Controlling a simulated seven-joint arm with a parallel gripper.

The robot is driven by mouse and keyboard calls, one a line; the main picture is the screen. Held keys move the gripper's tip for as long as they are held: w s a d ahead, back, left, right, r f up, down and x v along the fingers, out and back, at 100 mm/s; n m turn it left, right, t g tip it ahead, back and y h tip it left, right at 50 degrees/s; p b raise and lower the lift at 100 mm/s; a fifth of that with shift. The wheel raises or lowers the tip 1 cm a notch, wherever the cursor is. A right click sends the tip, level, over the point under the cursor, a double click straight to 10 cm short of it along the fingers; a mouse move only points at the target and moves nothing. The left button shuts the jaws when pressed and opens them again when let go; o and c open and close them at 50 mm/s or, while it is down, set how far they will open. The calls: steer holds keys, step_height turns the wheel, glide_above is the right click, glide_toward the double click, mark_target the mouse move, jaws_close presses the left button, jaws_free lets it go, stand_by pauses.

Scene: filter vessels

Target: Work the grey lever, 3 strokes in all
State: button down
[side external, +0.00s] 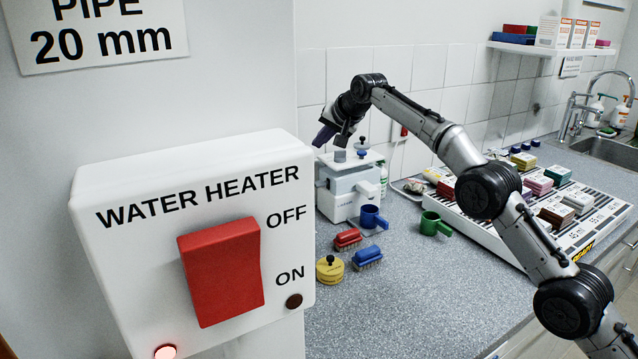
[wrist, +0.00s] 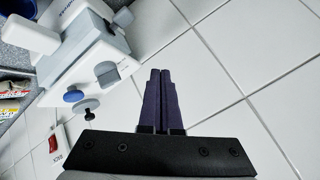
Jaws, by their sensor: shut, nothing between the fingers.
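A white machine (side external: 345,190) stands on the counter by the tiled wall. A grey block (side external: 340,155) on its top shows in the wrist view as a short grey post (wrist: 107,74); I cannot tell whether this is the lever. A light grey bar (wrist: 30,36) also sticks out of the machine in the wrist view. A blue knob (wrist: 73,95) and a dark knob (wrist: 87,107) stand near the post. My gripper (wrist: 160,72) is shut and empty, its purple fingers beside the machine, apart from the post. In the side view, my gripper (side external: 322,137) is above the machine's top.
A blue cup (side external: 371,217) stands at the machine's front. A striped tray (side external: 484,231) with several coloured blocks lies right. The front counter is clear.

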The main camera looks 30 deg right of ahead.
mark_target(321, 184)
steer(key=shift+s+f, duration=0.1)
steer(key=shift+f, duration=3.95)
steer(key=shift+f, duration=0.15)
steer(key=shift+f, duration=0.25)
steer(key=shift+f, duration=1)
steer(key=shift+r, duration=1.4)
steer(key=shift+r, duration=0.1)
steer(key=shift+r, duration=2.4)
